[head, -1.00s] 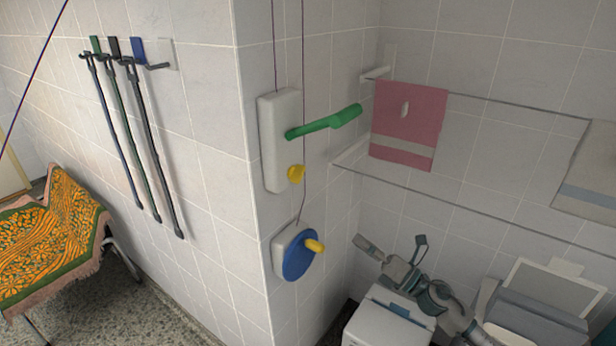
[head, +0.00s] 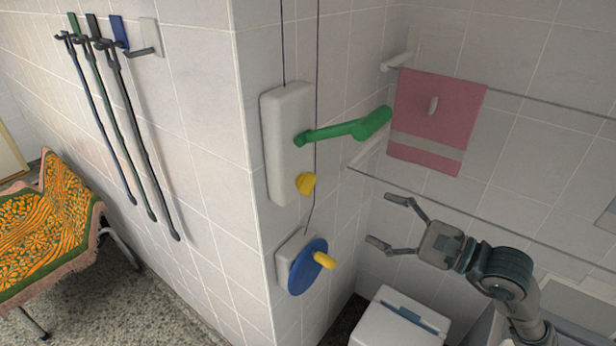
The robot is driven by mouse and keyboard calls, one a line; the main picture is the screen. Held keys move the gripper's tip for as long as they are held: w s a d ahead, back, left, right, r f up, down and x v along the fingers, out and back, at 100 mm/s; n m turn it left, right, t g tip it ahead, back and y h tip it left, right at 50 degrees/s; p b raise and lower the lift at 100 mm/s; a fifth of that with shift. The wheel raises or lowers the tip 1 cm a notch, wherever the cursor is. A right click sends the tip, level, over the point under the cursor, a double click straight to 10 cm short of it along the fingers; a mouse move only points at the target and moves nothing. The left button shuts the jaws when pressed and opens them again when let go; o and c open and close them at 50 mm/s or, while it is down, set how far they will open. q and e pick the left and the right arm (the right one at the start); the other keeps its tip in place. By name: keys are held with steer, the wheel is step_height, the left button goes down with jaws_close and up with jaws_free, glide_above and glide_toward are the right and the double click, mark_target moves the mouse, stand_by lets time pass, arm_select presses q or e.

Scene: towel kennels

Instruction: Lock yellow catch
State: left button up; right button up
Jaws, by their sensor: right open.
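The yellow catch (head: 306,183) is a small knob low on a white wall box (head: 287,140) at the corner of the tiled wall. A green lever handle (head: 345,131) sticks out to the right from the same box, above the catch. Below is a blue wheel (head: 307,268) with a yellow peg handle (head: 324,261). My right gripper (head: 382,220) is open and empty, to the right of and a little below the catch, pointing left at it with a clear gap. My left gripper is not in view.
Thin cords run along the box to the wheel. Rails with a pink towel (head: 436,120) are behind, up and right. A white bin (head: 400,320) stands below my right arm.

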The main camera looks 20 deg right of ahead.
steer(key=p, duration=0.3)
glide_toward(313, 187)
steer(key=p+x, duration=0.2)
steer(key=x, duration=0.7)
steer(key=shift+w+a, duration=0.15)
steer(key=shift+a, duration=0.05)
steer(key=shift+w+a, duration=0.1)
steer(key=shift+w, duration=0.25)
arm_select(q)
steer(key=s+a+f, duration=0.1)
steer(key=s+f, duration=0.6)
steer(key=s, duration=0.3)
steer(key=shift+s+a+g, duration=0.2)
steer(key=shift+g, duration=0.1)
arm_select(e)
steer(key=shift+f, duration=0.1)
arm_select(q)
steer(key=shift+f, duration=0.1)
arm_select(e)
steer(key=shift+d, duration=0.25)
steer(key=shift+c, duration=0.2)
steer(key=shift+a, duration=0.1)
steer(key=c, duration=1.1)
